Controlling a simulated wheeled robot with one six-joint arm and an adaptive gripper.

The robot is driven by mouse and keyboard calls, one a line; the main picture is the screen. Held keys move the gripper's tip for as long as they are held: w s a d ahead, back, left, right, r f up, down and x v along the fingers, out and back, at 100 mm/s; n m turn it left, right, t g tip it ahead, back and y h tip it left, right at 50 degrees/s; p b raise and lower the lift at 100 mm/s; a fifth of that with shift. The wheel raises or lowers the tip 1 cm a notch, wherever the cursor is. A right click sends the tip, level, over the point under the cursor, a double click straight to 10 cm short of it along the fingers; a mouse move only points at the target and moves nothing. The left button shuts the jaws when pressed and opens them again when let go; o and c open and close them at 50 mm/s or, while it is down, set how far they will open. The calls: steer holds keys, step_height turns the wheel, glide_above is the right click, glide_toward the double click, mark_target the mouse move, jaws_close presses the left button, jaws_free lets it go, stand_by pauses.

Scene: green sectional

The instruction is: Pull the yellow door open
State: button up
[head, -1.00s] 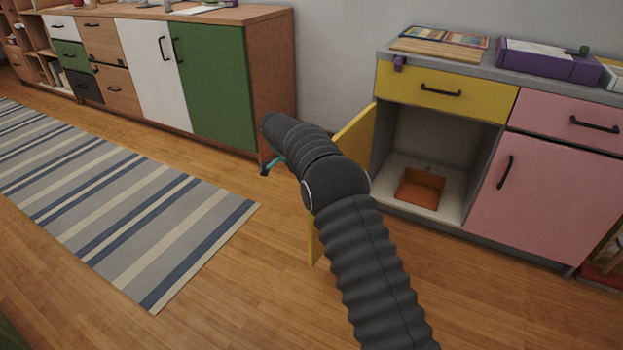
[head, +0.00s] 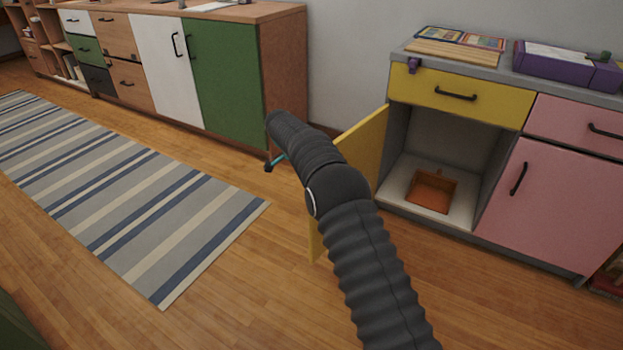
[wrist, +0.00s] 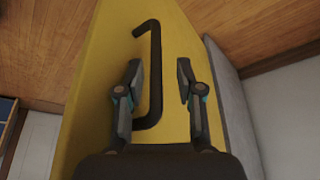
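The yellow door (head: 364,146) stands wide open, swung out to the left of its cabinet. My arm hides much of it in the head view. In the wrist view the door's yellow face (wrist: 103,75) fills the middle, with its black bar handle (wrist: 155,80) upright. My gripper (wrist: 160,70) is open, one finger on each side of the handle. The handle is nearer the left finger; I cannot tell whether they touch. In the head view only a small teal part of the gripper shows, at the end of my arm.
The open compartment holds an orange box (head: 432,191). A yellow drawer (head: 450,95) is above it and a pink door (head: 555,205) to its right, both shut. A green-doored cabinet (head: 228,85) stands behind my gripper. A striped rug (head: 130,190) lies left; wooden floor between is clear.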

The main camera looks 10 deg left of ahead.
steer(key=shift+s+a, duration=0.15)
steer(key=shift+a, duration=0.2)
steer(key=shift+r, duration=0.15)
steer(key=v, duration=1.1)
steer(key=shift+r, duration=0.35)
steer(key=shift+a, duration=0.1)
